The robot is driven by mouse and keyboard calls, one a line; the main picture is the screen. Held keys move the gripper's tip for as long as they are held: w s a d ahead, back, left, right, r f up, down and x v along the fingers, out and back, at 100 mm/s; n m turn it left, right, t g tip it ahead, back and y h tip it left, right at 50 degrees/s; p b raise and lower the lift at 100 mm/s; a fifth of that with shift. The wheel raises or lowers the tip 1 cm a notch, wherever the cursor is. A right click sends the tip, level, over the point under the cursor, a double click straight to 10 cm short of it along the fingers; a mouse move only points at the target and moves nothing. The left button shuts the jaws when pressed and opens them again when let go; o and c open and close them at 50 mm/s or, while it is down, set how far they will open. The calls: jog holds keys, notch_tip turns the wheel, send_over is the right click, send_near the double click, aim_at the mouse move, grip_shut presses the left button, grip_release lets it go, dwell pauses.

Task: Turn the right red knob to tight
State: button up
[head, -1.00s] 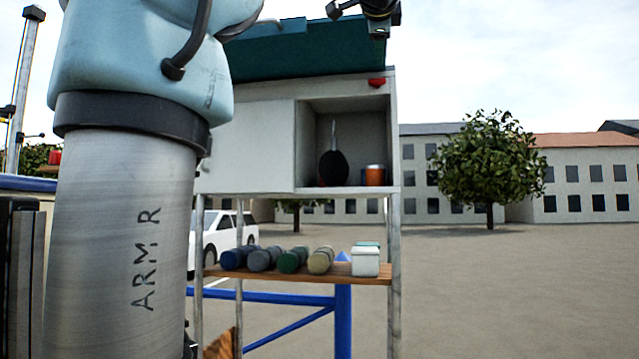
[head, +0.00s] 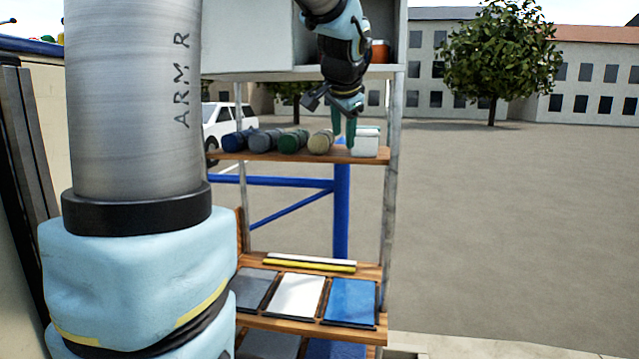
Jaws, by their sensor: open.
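I cannot make out the right red knob for certain in the head view. Small coloured round tops (head: 14,21), too small to tell apart well, show at the far upper left edge, partly cut off by the frame. My gripper (head: 344,126) hangs from the upper middle, pointing down, with its green fingers apart and nothing seen between them. It appears in front of the shelf with the rolls, just left of the white box.
A rack holds several rolls (head: 293,141) and a white box (head: 365,145) on a wooden shelf. Flat panels (head: 298,294) lie on a lower shelf. An orange container (head: 380,52) stands in the upper cubby. Open paved ground lies to the right.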

jog(key=s+a+f+n+g, duration=0.3)
jog(key=s+a+f+n, duration=0.2)
jog(key=s+f, duration=0.5)
jog(key=s+a+f+n+g, duration=0.3)
jog(key=s+f, duration=0.7)
jog(key=f, duration=0.7)
jog(key=a+n, duration=0.2)
jog(key=a, duration=0.2)
jog(key=shift+s+f+g+y, duration=0.2)
jog(key=shift+g+y, duration=0.1)
jog(key=shift+g, duration=0.1)
